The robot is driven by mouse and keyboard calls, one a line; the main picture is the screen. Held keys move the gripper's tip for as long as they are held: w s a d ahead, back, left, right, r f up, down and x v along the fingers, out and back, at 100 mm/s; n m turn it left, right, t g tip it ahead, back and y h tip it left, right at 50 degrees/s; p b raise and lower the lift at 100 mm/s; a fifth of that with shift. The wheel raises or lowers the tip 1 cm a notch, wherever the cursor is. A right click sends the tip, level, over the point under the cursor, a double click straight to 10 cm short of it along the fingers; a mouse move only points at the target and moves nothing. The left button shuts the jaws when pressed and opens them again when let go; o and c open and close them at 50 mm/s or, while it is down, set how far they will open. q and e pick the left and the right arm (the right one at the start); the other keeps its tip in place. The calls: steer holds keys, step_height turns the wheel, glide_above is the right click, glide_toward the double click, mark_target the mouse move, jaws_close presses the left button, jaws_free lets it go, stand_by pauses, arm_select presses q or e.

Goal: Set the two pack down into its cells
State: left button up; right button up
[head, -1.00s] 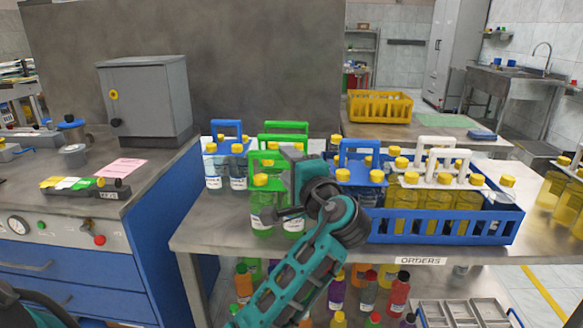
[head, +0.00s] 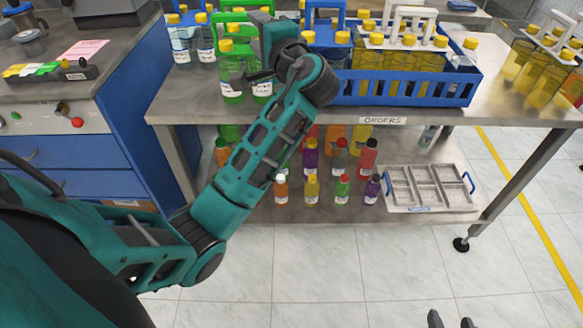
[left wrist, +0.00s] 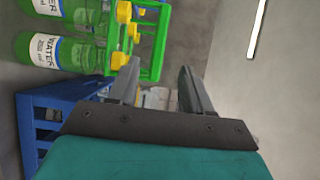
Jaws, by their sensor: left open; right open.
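A green-handled two pack of green bottles with yellow caps (head: 230,70) stands on the table left of the blue crate (head: 400,91). It shows sideways in the left wrist view (left wrist: 60,50), with WATER labels and a green carrier. My left gripper (head: 243,80) is open in front of this pack; in the left wrist view its fingers (left wrist: 155,48) are apart, with nothing seen held. The crate holds yellow bottles under white carriers (head: 398,43) and a blue-handled pack (head: 325,38) at its left end. Its cell floors are hidden. My right gripper (head: 450,321) is open at the bottom edge, far from the table.
A blue-handled pack (head: 192,45) stands at the table's left, beside the green one. Yellow bottles (head: 540,70) stand at the right end. The lower shelf holds several small bottles and a grey compartment tray (head: 430,188). A blue cabinet (head: 60,150) adjoins on the left.

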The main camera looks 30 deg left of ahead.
arm_select(q)
steer(key=s+d+f+m+t+h, duration=0.1)
steer(key=s+d+f+h, duration=0.2)
steer(key=f, duration=0.4)
steer(key=d+f+t+h, duration=0.1)
steer(key=d+f+h, duration=0.3)
steer(key=f, duration=0.4)
steer(key=s+d+f+m+h, duration=0.1)
steer(key=s+d+f+h, duration=0.2)
steer(key=f, duration=0.4)
steer(key=s+d+f+n+h, duration=0.5)
steer(key=s+d+f+h, duration=0.3)
steer(key=s, duration=0.6)
steer(key=d, duration=0.2)
steer(key=shift+s+d+f+n+g, duration=0.2)
steer(key=shift+s+d+n+g, duration=0.1)
steer(key=shift+d+g, duration=0.1)
steer(key=shift+w, duration=0.1)
